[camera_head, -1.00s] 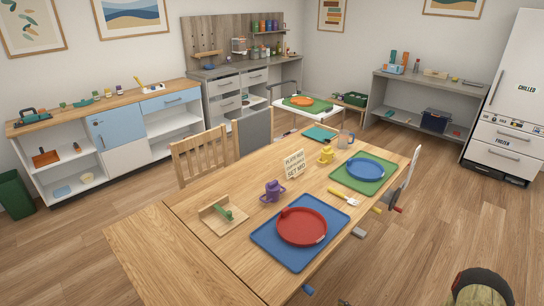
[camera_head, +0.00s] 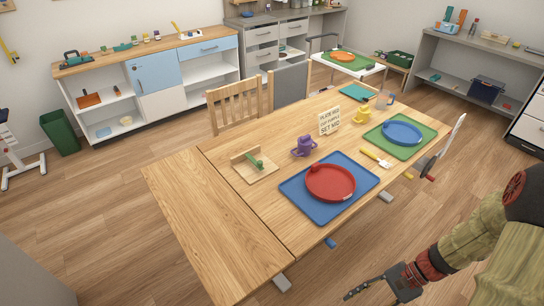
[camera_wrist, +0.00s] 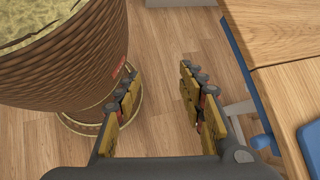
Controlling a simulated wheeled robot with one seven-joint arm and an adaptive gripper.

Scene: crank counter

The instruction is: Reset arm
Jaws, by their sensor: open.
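My gripper (camera_head: 372,292) is at the lower right of the head view, low beside the table's near side. In the wrist view its two fingers (camera_wrist: 158,85) are wide apart with only wood floor between them, so it is open and empty. My arm comes in from the right edge of the head view, its upper part cut off by the frame. The wooden table (camera_head: 215,225) stands to the left of the gripper, and its edge also shows at the upper right of the wrist view (camera_wrist: 275,30). The gripper touches nothing that I can see.
A red plate (camera_head: 330,184) on a blue mat (camera_head: 305,205) lies near the table edge. A purple cup (camera_head: 304,147), a sign (camera_head: 329,121), a yellow cup (camera_head: 362,116) and a blue plate (camera_head: 402,133) stand beyond.

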